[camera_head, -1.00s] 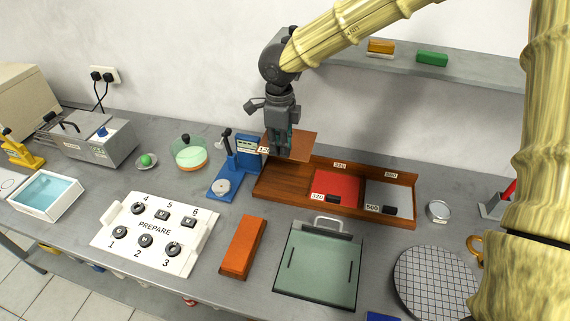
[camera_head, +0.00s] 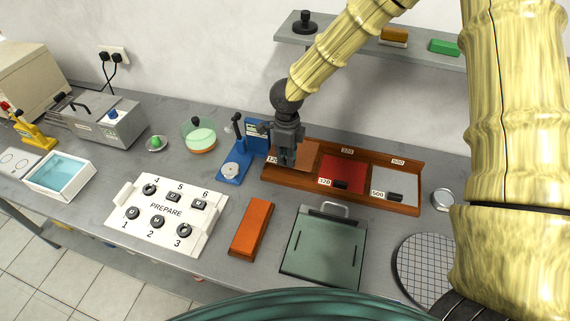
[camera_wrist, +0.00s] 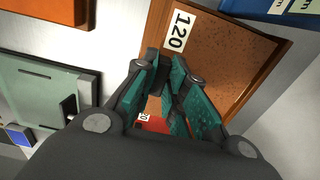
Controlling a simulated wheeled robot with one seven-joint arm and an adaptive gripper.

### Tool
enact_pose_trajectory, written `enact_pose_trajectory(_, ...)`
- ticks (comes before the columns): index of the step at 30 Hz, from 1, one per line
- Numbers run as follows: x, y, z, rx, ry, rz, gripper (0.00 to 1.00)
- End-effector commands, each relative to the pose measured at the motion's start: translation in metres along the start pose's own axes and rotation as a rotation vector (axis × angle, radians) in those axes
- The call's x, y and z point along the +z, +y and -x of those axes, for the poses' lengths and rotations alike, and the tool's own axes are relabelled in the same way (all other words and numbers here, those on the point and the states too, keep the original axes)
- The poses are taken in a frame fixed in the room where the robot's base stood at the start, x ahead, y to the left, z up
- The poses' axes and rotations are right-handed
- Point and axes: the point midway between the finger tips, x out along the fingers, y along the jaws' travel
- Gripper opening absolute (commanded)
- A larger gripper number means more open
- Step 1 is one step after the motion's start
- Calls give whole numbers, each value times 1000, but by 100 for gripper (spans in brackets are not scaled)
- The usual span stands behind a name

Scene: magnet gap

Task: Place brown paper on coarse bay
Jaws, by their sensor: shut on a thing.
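The brown paper (camera_head: 308,152) is at the left bay of the wooden tray (camera_head: 342,199), partly hidden behind my gripper (camera_head: 286,162). The bay's label reads 120, and it shows in the wrist view beside the brown paper (camera_wrist: 225,45). My gripper, pointing down over this bay, is shut on the brown paper near its edge. In the wrist view its fingertips (camera_wrist: 166,65) are close together at the sheet's edge. Whether the sheet lies fully flat on the bay floor I cannot tell.
The middle bay holds a red sheet (camera_head: 343,172) and the right bay a grey sheet (camera_head: 398,182), each with a black tab. A blue stand (camera_head: 235,170) is close to the tray's left. An orange block (camera_head: 251,228) and a green plate (camera_head: 322,245) lie in front.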

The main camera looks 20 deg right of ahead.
Motion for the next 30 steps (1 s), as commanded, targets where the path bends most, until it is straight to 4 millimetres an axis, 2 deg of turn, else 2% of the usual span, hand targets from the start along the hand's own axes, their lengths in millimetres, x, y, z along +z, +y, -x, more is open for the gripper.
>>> enact_pose_trajectory(5,0,0,-8,0,1,1,0)
enact_pose_trajectory(15,1,1,-43,0,1,3,0)
enact_pose_trajectory(26,1,1,-47,1,0,2,0)
enact_pose_trajectory(27,1,1,-48,1,0,2,16)
enact_pose_trajectory(30,1,1,-47,0,0,2,34)
